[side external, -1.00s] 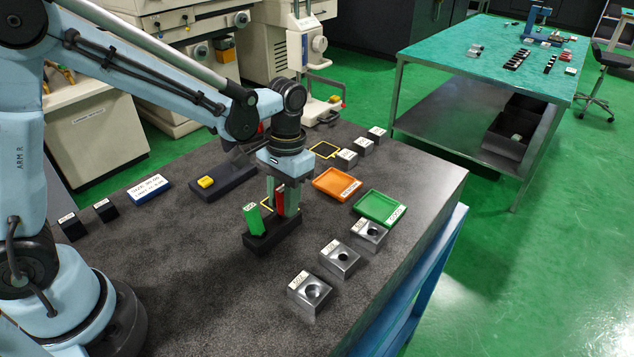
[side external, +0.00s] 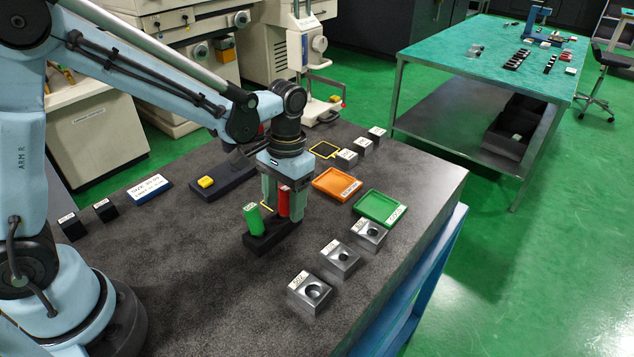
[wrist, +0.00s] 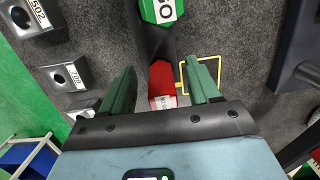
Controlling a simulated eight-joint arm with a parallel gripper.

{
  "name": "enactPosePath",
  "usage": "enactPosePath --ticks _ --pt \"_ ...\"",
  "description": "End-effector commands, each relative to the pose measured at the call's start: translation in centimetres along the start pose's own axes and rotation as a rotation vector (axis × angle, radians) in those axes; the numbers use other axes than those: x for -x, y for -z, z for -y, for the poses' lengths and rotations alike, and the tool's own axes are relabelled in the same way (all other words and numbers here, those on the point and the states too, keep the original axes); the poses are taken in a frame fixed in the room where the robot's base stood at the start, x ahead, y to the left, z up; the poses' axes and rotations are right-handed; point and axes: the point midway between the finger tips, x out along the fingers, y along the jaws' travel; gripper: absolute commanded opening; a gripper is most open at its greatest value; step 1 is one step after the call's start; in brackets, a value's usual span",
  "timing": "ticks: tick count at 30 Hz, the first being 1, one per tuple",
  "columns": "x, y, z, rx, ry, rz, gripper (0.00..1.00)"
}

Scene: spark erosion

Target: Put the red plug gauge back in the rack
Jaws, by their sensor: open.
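The red plug gauge (side external: 283,202) stands in the right end of the black rack (side external: 262,246), close to upright. A green plug gauge (side external: 253,220) stands in the rack's left end. My gripper (side external: 284,212) is open, with one finger on each side of the red gauge. In the wrist view, the red gauge (wrist: 162,77) sits between the spread green fingers of my gripper (wrist: 162,84), with gaps on both sides. The green gauge (wrist: 160,10) is ahead of it. The red gauge's lower end is hidden in the rack.
Several steel blocks with holes (side external: 340,258) stand right of the rack. A green tray (side external: 381,207) and an orange tray (side external: 337,184) lie behind them. A yellow outline (wrist: 202,73) marks the tabletop beside the rack.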

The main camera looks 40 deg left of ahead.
Motion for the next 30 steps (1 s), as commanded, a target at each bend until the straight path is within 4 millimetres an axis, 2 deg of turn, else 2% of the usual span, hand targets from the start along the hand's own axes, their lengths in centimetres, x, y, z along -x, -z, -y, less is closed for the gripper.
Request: enactPosePath --ticks 4,8,22,30 --pt "0.6 0.0 0.0 0.000 0.000 0.000 0.61" --pt "2.2 0.0 0.0 0.000 0.000 0.000 0.61" --pt "9.9 0.0 0.0 0.000 0.000 0.000 0.61" --pt "11.9 0.0 0.0 0.000 0.000 0.000 0.61"
